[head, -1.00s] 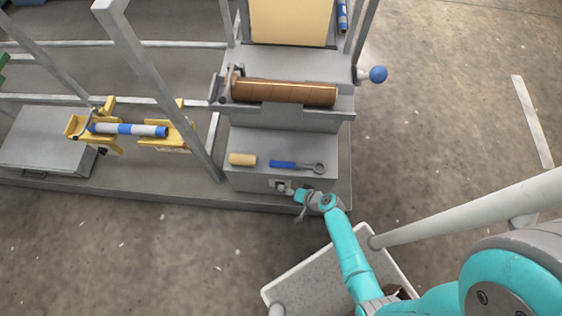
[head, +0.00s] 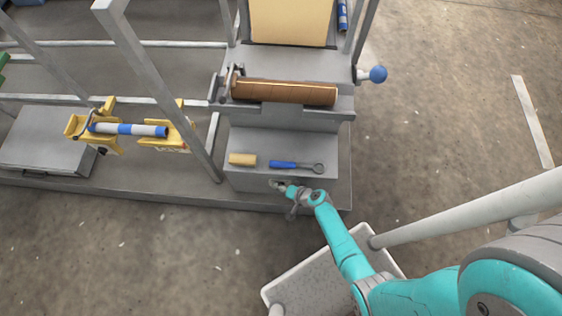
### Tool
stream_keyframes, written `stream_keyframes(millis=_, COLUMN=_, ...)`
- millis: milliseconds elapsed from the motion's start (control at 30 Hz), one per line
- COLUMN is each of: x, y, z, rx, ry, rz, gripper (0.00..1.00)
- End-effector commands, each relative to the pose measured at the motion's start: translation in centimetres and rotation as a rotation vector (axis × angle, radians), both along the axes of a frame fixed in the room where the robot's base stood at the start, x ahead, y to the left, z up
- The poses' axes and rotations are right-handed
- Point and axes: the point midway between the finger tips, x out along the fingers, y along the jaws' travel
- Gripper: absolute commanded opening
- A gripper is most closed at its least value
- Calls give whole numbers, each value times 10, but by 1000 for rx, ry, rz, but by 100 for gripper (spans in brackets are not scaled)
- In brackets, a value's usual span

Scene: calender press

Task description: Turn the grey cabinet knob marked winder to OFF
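The grey cabinet (head: 243,180) stands below the brown roller in the head view, with its narrow front face toward me. My gripper (head: 277,184) is at the upper middle of that front face. It is small and dark in the picture, so I cannot tell whether its fingers are open, shut or touching anything. I cannot make out the winder knob or its marking; my gripper and wrist cover that part of the face.
A tan block (head: 242,159) and a blue-handled wrench (head: 295,165) lie on the cabinet top. A brown roller (head: 285,93) is behind. The floor left of the bin is clear.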

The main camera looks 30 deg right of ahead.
Motion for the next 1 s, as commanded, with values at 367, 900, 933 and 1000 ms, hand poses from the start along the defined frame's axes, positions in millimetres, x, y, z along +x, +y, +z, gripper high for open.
stream_keyframes(millis=367, x=0, y=0, z=0, rx=-21, ry=14, rz=1, gripper=7)
stream_keyframes(millis=900, x=2, y=2, z=2, rx=-202, ry=140, rz=4, gripper=7)
stream_keyframes(millis=933, x=2, y=3, z=2, rx=-213, ry=148, rz=4, gripper=7)
stream_keyframes(millis=1000, x=2, y=3, z=2, rx=-240, ry=169, rz=5, gripper=7)
